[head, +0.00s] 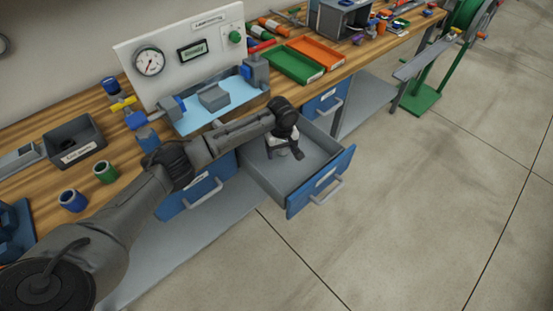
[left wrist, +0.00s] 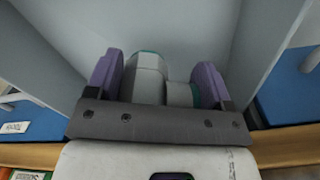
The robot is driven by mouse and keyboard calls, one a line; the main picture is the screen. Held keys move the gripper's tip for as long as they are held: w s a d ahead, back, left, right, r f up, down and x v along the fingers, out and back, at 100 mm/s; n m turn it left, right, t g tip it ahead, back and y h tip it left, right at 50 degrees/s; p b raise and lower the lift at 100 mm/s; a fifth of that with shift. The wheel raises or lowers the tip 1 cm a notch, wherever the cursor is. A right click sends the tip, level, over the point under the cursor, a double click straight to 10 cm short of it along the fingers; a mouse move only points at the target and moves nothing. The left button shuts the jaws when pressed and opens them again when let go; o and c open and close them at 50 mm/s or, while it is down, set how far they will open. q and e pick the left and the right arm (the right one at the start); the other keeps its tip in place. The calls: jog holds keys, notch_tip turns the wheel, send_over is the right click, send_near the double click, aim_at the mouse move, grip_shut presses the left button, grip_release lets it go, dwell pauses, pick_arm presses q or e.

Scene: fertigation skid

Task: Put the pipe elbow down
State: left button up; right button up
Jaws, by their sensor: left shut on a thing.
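The pipe elbow (left wrist: 147,78) is light grey with teal edges and sits between the purple fingers of my left gripper (left wrist: 160,80) in the left wrist view. My left gripper (head: 290,152) is shut on it. In the head view the gripper points down over the open drawer (head: 322,183), which has grey walls and a blue front. The left wrist view shows grey drawer walls on both sides of the elbow. I cannot tell whether the elbow touches the drawer floor. My right gripper is not in view.
The wooden bench (head: 130,178) lies behind the drawer. It carries a gauge panel (head: 180,55), a grey bin (head: 75,140), a green tray (head: 294,66) and an orange tray (head: 316,52). Closed blue drawers flank the open one. The floor in front is clear.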

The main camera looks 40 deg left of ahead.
pick_arm(q)
jog(key=shift+s+a+f, duration=0.1)
jog(key=shift+a+f, duration=0.55)
jog(key=shift+a, duration=0.3)
jog(key=shift+f+b, duration=1.25)
jog(key=shift+f, duration=0.75)
jog(key=shift+r, duration=0.1)
jog(key=o, duration=1.2)
notch_tip(320, 180, up, 10)
jog(key=p, duration=0.4)
jog(key=shift+r, duration=1)
